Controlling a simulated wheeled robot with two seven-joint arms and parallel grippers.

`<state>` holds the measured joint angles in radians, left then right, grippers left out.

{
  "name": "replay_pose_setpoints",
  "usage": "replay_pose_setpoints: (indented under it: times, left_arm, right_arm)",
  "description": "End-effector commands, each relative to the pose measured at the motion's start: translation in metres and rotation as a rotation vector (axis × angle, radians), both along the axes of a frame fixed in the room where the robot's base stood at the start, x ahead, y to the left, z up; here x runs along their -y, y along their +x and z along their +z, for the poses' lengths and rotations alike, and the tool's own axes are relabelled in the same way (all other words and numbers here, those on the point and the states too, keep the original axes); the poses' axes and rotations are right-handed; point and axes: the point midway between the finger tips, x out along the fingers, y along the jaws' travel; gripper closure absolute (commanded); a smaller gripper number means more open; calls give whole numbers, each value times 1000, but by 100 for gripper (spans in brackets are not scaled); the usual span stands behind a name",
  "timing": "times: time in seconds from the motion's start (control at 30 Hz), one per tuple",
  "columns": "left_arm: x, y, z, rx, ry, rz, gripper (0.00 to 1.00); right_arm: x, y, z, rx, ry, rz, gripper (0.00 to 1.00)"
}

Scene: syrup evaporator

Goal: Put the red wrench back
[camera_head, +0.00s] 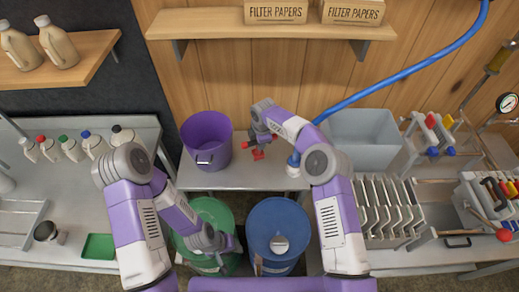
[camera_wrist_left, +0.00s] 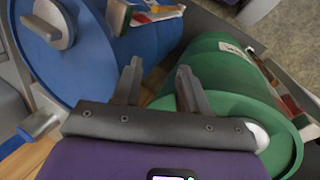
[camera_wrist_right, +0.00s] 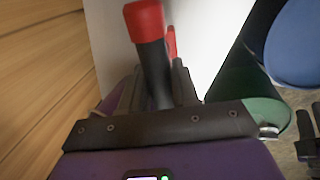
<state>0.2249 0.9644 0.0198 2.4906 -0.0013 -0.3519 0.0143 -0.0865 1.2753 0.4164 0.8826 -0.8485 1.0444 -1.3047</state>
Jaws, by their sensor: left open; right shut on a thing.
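In the right wrist view, a red-tipped thing with a black shaft (camera_wrist_right: 150,50), apparently the red wrench, stands between the fingers of my right gripper (camera_wrist_right: 158,85), which is shut on it. A second red part shows just behind it. In the head view, small red parts (camera_head: 258,154) show below my right gripper (camera_head: 260,138), over the steel table between the purple pot and the blue hose. The wrench's full shape is hidden. My left gripper (camera_head: 222,245) is low over the green barrel (camera_head: 213,212). In the left wrist view its fingers (camera_wrist_left: 158,85) are apart and empty.
A purple pot (camera_head: 206,142) stands left of my right gripper. A blue barrel (camera_head: 278,225) stands beside the green one. A grey bin (camera_head: 365,140) and tools with red and blue handles (camera_head: 436,125) are to the right. A shelf (camera_head: 270,24) hangs above.

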Motion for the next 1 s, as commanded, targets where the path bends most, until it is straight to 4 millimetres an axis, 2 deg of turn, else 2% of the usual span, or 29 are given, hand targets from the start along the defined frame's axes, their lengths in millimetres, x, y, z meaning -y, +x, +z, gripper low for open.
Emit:
replay_pose_setpoints:
  times: [0.23, 0.67, 0.7, 0.83, 1.0]
  left_arm:
    - [0, 0, -6, 0, 0, 0, 57]
    - [0, 0, -10, 0, 0, 0, 57]
    - [0, 0, -9, 0, 0, 0, 57]
    - [0, 0, -9, 0, 0, 0, 57]
    - [0, 0, -9, 0, 0, 0, 57]
  right_arm:
    - [-1, 0, -37, 1, 1, 0, 100]
    - [-1, 0, -44, 2, 2, 0, 100]
    - [-1, 0, -43, 0, 1, 0, 64]
    - [0, 0, -43, 0, 1, 0, 45]
    - [0, 0, -43, 0, 1, 0, 45]
